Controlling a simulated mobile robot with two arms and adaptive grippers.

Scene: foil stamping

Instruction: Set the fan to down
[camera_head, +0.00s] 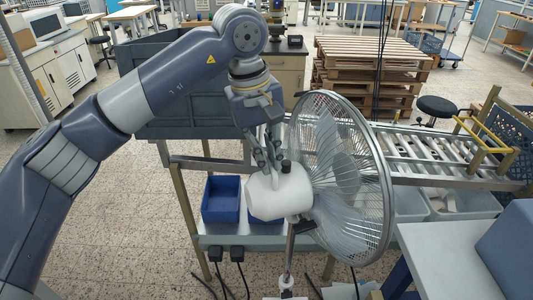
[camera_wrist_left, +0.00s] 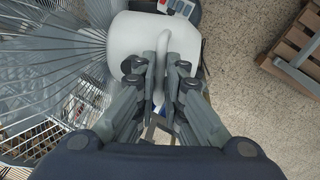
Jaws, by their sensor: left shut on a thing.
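A fan with a white motor housing (camera_head: 281,192) and a round wire cage (camera_head: 348,185) stands on a thin pole in the middle of the head view. The cage faces right and looks close to upright. My left gripper (camera_head: 266,163) comes down from above onto the top of the housing. In the left wrist view the white housing (camera_wrist_left: 134,36) lies under the fingers. The left gripper (camera_wrist_left: 161,85) is shut on a thin white fin of the housing between its fingertips. The wire cage (camera_wrist_left: 50,75) fills the left of that view. My right gripper is not in view.
A roller conveyor (camera_head: 430,157) runs behind the fan to the right. A blue bin (camera_head: 221,203) sits on the low shelf at left. A grey table (camera_head: 440,255) stands at the front right. Wooden pallets (camera_head: 372,70) and a stool (camera_head: 437,106) stand behind.

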